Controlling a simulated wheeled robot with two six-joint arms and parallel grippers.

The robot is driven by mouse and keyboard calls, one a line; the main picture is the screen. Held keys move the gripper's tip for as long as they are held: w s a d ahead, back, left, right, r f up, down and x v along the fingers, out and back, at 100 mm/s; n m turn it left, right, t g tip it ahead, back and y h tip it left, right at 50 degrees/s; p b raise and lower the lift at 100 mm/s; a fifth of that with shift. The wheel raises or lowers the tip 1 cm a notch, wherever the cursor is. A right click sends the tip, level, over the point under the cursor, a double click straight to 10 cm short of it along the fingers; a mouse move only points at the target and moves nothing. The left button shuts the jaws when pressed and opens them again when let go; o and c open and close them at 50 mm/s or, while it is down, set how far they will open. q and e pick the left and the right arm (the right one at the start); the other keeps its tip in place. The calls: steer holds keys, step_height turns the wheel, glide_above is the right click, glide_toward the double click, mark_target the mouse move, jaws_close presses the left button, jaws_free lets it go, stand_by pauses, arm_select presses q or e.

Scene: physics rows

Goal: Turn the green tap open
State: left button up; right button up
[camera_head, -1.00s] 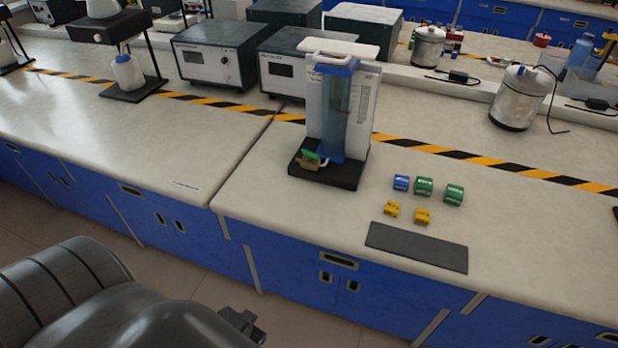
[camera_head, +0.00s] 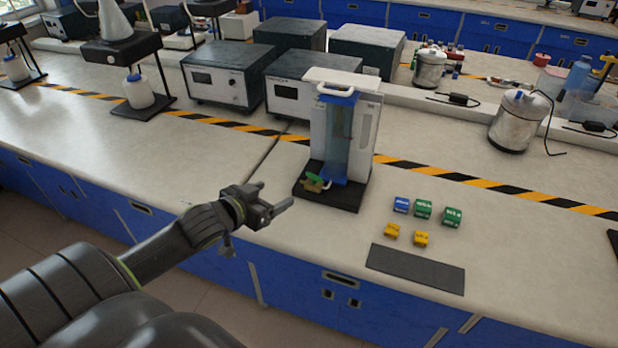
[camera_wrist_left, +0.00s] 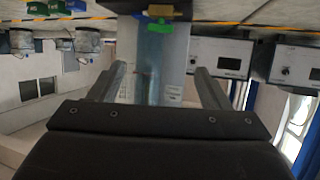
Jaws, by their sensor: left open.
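The green tap (camera_head: 315,179) sits low on the front left of a clear blue-tinted column (camera_head: 338,135), which stands upright on a black base (camera_head: 340,199). My left gripper (camera_head: 277,201) is open and empty, to the left of the tap and apart from it, near the counter's front edge. In the left wrist view, which appears upside down, the green tap (camera_wrist_left: 160,26) shows at the top centre with a brass-coloured body (camera_wrist_left: 160,10) beside it. The open fingers (camera_wrist_left: 160,85) frame the column there. My right gripper is not in view.
Small blue, green and yellow blocks (camera_head: 423,209) lie right of the stand, behind a dark grey mat (camera_head: 416,269). Grey instrument boxes (camera_head: 222,75) stand behind.

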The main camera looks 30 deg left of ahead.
mark_target(313, 177)
arm_select(q)
steer(key=x, duration=1.7)
steer(key=shift+f+b, duration=0.1)
steer(key=shift+b, duration=0.25)
steer(key=shift+s, duration=0.1)
steer(key=c, duration=1)
steer(key=p, duration=0.2)
steer(key=n+y+p, duration=0.1)
steer(key=shift+d+r+y+p, duration=0.15)
steer(key=shift+r+y+p, duration=0.15)
steer(key=shift+p, duration=0.1)
steer(key=shift+d+f+n+g+y+p, duration=0.15)
steer(key=shift+f+n+g+y+p, duration=0.15)
steer(key=shift+n+y+p, duration=0.55)
steer(key=o, duration=1)
